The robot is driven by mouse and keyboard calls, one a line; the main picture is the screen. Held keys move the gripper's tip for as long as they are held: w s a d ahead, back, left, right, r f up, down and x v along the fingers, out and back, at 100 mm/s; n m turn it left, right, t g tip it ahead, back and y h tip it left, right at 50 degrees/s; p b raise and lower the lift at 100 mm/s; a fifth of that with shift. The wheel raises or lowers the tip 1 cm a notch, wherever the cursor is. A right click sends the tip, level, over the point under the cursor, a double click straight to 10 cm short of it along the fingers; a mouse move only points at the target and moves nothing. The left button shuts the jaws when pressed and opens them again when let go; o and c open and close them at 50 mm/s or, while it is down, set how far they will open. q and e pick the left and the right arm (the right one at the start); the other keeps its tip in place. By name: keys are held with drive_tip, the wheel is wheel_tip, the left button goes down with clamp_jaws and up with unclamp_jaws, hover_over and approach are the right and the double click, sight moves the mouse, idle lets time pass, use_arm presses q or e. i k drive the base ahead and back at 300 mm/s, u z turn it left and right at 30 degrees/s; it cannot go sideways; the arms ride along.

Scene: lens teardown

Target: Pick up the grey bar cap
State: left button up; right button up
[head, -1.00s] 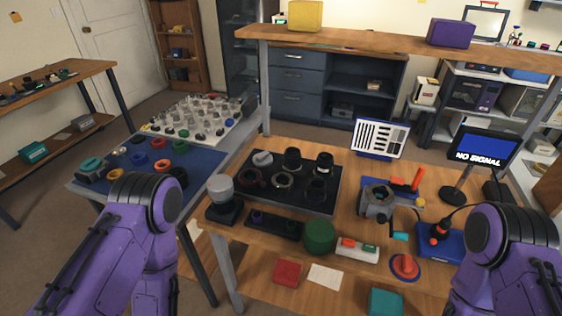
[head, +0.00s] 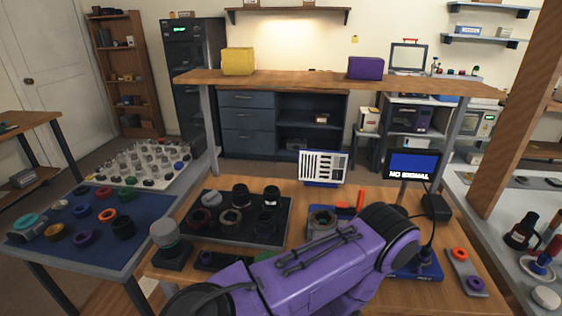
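I cannot tell for sure which piece is the grey bar cap. A light grey cap (head: 211,199) lies on the black mat (head: 262,237) at its back left, beside several dark lens rings. A larger grey cylinder (head: 164,233) stands on a black block at the front left of the bench. One of my purple arms crosses the front of the bench and hides part of it. Neither gripper shows in the head view.
A blue side table (head: 70,243) with coloured rings stands at the left, a white board (head: 150,180) of small parts behind it. A slotted white rack (head: 325,164) and a monitor (head: 412,164) stand at the bench's back. An overhead shelf (head: 330,82) spans it.

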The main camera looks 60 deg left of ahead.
sight(213, 198)
drive_tip(key=z, duration=0.25)
drive_tip(key=k, duration=1.25)
drive_tip(key=u, duration=1.65)
drive_tip(key=i, duration=0.45)
